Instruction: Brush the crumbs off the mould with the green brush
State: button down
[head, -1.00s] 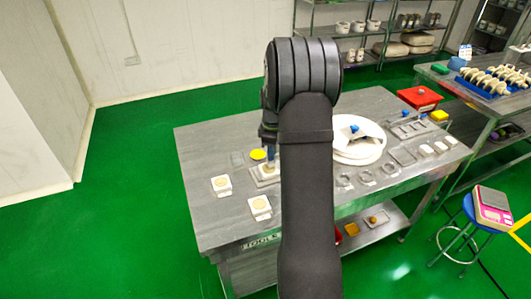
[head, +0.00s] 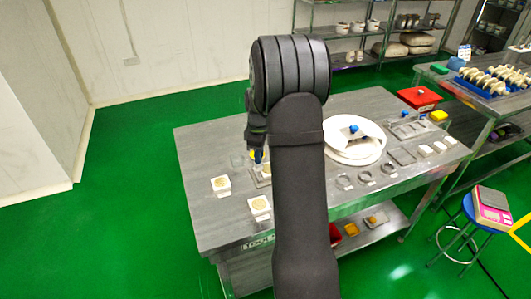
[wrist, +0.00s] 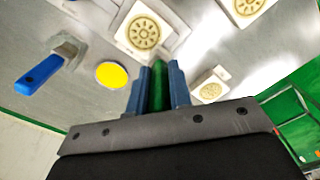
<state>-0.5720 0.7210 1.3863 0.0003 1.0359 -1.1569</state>
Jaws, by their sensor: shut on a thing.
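My gripper (wrist: 158,88) is shut on the green brush (wrist: 158,84); only a green strip of it shows between the blue fingers. I cannot make out crumbs or the brush's bristles.
A yellow disc (wrist: 111,75) and a blue-handled tool (wrist: 40,74) lie left of the gripper in the wrist view. A white round stand (head: 372,153) is right of my arm on the steel table (head: 205,145).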

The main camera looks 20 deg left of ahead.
jog(key=shift+d+r, duration=0.1)
jog(key=shift+r, duration=3.85)
jog(key=shift+w, duration=0.1)
